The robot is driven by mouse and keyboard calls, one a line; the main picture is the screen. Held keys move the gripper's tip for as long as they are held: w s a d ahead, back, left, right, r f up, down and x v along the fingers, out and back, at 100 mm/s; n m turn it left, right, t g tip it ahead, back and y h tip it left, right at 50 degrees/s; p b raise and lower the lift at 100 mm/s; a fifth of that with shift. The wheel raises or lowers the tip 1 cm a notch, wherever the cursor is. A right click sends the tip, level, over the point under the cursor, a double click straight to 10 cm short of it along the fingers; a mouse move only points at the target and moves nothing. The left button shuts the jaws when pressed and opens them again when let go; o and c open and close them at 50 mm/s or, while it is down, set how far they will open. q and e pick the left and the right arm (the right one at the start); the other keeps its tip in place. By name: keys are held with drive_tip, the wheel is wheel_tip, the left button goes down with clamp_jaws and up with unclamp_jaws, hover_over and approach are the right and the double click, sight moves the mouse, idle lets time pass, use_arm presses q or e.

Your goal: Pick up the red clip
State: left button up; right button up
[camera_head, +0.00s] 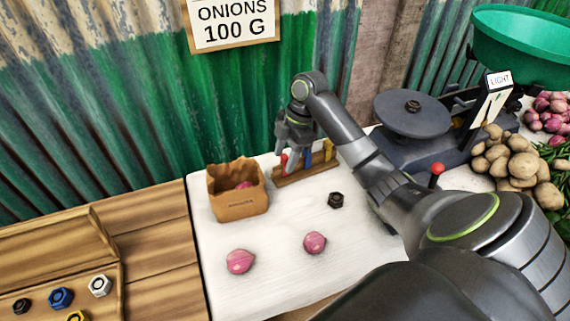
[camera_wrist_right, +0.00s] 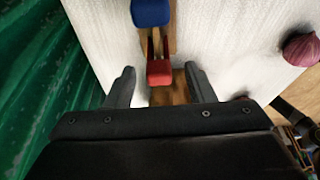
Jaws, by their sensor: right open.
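The red clip (camera_head: 284,161) stands on a wooden rack (camera_head: 303,174) on the white cloth, beside a blue clip (camera_head: 308,156) and a yellow clip (camera_head: 328,149). My right gripper (camera_head: 290,145) hangs over the red clip's end of the rack. In the right wrist view the gripper (camera_wrist_right: 160,84) is open, with one finger on each side of the red clip (camera_wrist_right: 159,71) and a gap to each. The blue clip (camera_wrist_right: 151,12) shows farther along the rack. My left gripper is not in view.
Two onions (camera_head: 240,261) (camera_head: 315,242) and a dark nut (camera_head: 335,200) lie in front. A scale (camera_head: 412,120) stands right. A corrugated wall (camera_head: 150,90) is close behind.

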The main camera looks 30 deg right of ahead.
drive_tip(key=shift+x, duration=1.25)
drive_tip(key=c, duration=1)
drive_tip(key=shift+c, duration=0.2)
drive_tip(key=shift+r, duration=0.15)
